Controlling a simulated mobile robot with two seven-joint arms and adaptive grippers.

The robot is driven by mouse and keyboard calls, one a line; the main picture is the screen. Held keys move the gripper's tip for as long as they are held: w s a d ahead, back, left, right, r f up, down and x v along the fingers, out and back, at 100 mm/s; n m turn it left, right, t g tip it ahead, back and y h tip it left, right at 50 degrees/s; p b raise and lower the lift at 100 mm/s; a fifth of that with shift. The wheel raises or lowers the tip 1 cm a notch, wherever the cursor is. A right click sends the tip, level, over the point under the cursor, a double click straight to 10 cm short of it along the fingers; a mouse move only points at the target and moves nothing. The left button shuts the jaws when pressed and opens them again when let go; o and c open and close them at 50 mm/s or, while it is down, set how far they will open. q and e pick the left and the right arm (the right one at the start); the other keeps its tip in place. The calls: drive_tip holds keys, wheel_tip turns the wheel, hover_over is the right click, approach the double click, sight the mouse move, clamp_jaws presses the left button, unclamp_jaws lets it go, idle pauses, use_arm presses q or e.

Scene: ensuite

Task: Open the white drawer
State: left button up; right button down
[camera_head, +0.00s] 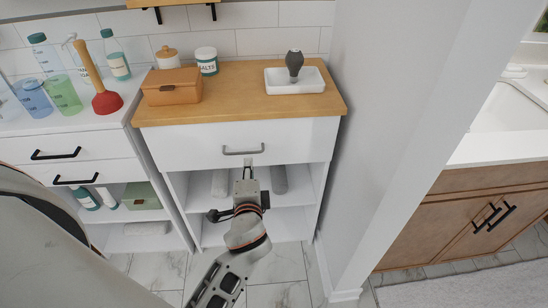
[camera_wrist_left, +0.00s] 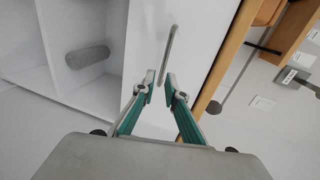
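The white drawer (camera_head: 200,148) is closed, under the wooden top of the middle cabinet. Its grey bar handle (camera_head: 243,152) is on the drawer front. My left gripper (camera_head: 248,168) is just below the handle in the head view, pointing at the drawer front. In the left wrist view its two teal fingers (camera_wrist_left: 160,88) are apart, with nothing held between them. The handle (camera_wrist_left: 169,50) lies just beyond the fingertips, its near end close to the gap. I cannot tell whether they touch. My right gripper is not in view.
On the wooden top (camera_head: 238,85) stand a brown box (camera_head: 172,88), a salts jar (camera_head: 206,61) and a white tray (camera_head: 311,85). Open shelves below hold rolled towels (camera_head: 279,180). A second cabinet (camera_head: 70,155) with black handles adjoins left. A wall (camera_head: 385,130) stands close right.

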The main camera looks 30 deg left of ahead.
sight(249, 153)
use_arm(q)
drive_tip(key=x, duration=0.6)
drive_tip(key=shift+w+r, duration=0.2)
drive_tip(key=shift+r, duration=0.05)
drive_tip(key=shift+x, duration=0.8)
clamp_jaws()
